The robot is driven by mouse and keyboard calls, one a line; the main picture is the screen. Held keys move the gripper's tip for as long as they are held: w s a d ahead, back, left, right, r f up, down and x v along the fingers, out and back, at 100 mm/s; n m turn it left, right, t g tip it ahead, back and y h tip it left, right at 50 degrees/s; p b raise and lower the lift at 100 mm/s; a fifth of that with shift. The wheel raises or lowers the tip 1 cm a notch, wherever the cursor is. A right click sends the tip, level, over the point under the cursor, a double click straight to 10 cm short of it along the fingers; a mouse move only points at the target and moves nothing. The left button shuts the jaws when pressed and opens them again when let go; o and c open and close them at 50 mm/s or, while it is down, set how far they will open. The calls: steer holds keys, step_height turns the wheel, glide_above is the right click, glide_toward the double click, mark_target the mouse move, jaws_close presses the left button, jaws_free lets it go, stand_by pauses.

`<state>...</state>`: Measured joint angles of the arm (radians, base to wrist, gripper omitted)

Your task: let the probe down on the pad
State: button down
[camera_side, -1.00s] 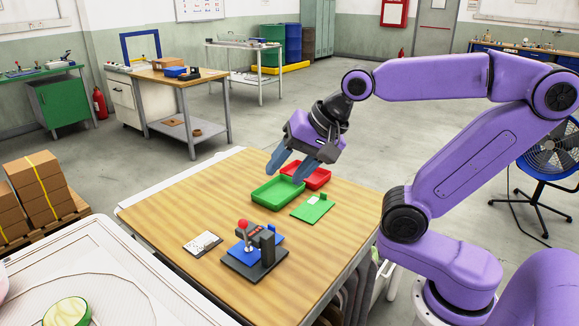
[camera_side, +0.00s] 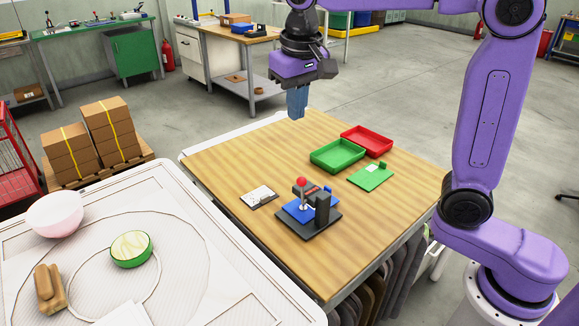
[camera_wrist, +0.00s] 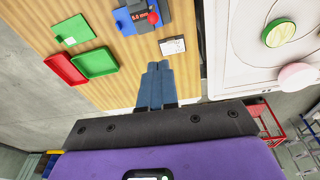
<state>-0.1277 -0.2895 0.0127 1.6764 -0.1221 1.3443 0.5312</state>
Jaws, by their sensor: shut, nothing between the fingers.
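A small device (camera_side: 322,209) stands on the wooden table, with a dark base, a dark upright post, a blue plate (camera_side: 293,212) and a red ball knob (camera_side: 302,181) on a short stem. In the wrist view its small display (camera_wrist: 138,15) shows red digits, seemingly 5.0 mm. A flat white card-like piece (camera_side: 258,197) lies to its left and also shows in the wrist view (camera_wrist: 172,46). I cannot make out the probe tip or tell which surface is the pad. My gripper (camera_side: 296,117) is shut and empty, pointing down above the table's far part, clear of the device.
A green tray (camera_side: 337,156), a red tray (camera_side: 366,141) and a green board (camera_side: 370,176) lie on the table (camera_side: 232,167) behind and right of the device. A white bench (camera_side: 200,285) with a pink bowl (camera_side: 55,214) stands at front left. The table's left part is bare.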

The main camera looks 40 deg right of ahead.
steer(key=w+a+f+n+g+h, duration=0.3)
steer(key=w+a+f+n, duration=0.1)
steer(key=w+a+n, duration=0.15)
glide_toward(300, 179)
step_height(300, 179, down, 6)
steer(key=w, duration=0.3)
steer(key=shift+s+d+f, duration=0.2)
steer(key=shift+s+d, duration=0.25)
steer(key=shift+s, duration=0.05)
steer(key=shift+s+d+f, duration=0.2)
steer(key=shift+s+d, duration=0.25)
steer(key=shift+s, duration=0.05)
steer(key=shift+s+d+f, duration=0.1)
steer(key=shift+s+d, duration=0.05)
steer(key=shift+s, duration=0.35)
steer(key=shift+s+d+f, duration=0.1)
steer(key=shift+s, duration=0.4)
steer(key=shift+g, duration=0.3)
